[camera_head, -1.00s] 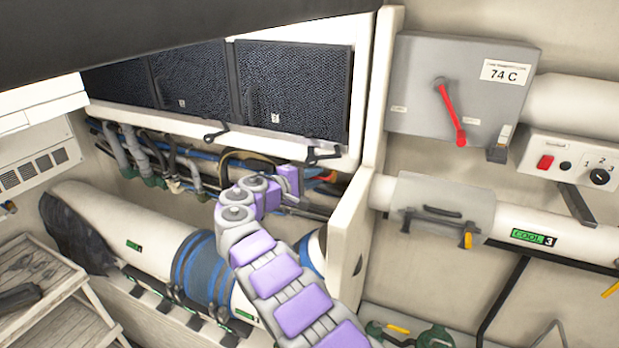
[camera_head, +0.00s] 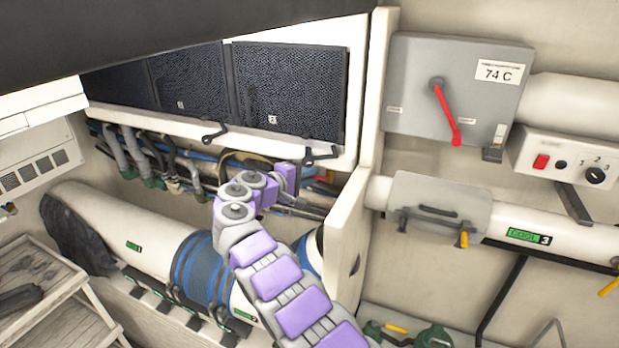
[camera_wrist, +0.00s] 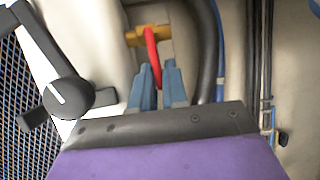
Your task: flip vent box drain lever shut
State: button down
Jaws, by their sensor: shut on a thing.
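In the wrist view, a red lever (camera_wrist: 152,48) stands out from a brass-coloured valve body (camera_wrist: 150,36). My gripper (camera_wrist: 158,86) has its two blue fingers closed on the lever's near end. In the head view, my gripper (camera_head: 300,177) reaches in among the hoses below the vent box (camera_head: 215,128), close under its right end. There the fingertips and the lever are mostly hidden, with only a bit of orange-red showing beside the gripper.
A black handle (camera_wrist: 62,95) sits left of my gripper in the wrist view. A dark hose (camera_wrist: 208,50) runs close on the right. A pale upright panel (camera_head: 350,235) stands right of my arm. A grey box with a red handle (camera_head: 445,110) is on the right wall.

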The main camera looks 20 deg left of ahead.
jog(key=c, duration=1.6)
grip_release()
jog(key=shift+a, duration=0.1)
jog(key=shift+o, duration=0.5)
jog(key=shift+a, duration=0.1)
jog(key=shift+a, duration=0.1)
